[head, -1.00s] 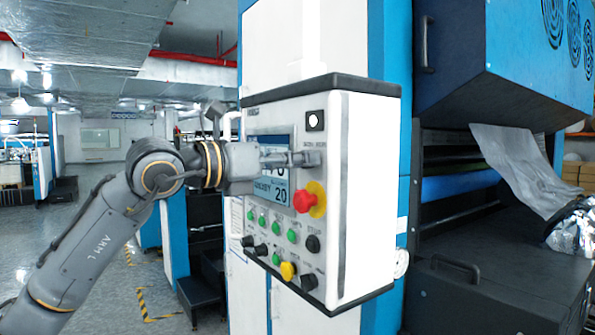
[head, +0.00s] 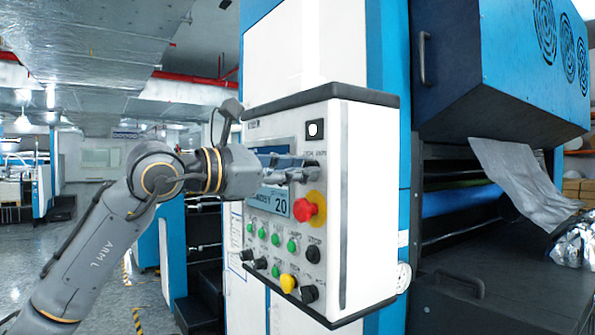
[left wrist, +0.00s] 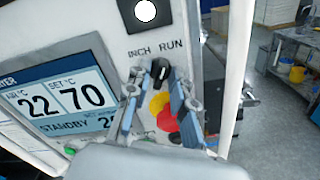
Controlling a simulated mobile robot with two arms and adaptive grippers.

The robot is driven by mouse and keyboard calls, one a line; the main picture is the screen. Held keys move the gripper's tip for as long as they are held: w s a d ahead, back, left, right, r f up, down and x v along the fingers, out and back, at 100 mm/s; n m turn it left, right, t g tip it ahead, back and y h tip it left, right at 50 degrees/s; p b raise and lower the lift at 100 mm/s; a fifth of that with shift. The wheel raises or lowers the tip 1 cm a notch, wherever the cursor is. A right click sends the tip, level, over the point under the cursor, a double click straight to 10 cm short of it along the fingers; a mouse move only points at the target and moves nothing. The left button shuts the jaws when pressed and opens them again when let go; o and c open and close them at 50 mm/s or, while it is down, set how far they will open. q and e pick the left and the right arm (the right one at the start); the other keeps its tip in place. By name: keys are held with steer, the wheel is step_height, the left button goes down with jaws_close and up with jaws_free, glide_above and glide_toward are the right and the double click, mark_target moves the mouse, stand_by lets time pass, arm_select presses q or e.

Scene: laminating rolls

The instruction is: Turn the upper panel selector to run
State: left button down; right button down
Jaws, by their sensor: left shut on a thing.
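The upper panel selector (left wrist: 160,71) is a small black knob under the words INCH and RUN on the white control panel (head: 362,200). In the left wrist view it sits between the two fingertips of my left gripper (left wrist: 160,82). In the head view my left gripper (head: 303,174) reaches the panel from the left, at the upper right of the screen, and its fingers largely hide the knob. It is shut on the selector. The knob's pointer is too small to read surely. The screen (left wrist: 65,92) shows STANDBY. My right gripper is not in view.
A red emergency stop (head: 305,210) on a yellow base sits just below the fingers. Several green, black and yellow controls fill the lower panel. A blue laminating machine (head: 530,70) with silvery film (head: 525,180) stands at the right. Open floor lies at the left.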

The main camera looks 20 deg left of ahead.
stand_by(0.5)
arm_select(q)
steer(key=c, duration=1.4)
jaws_free()
steer(key=shift+c, duration=0.2)
steer(key=v, duration=1.2)
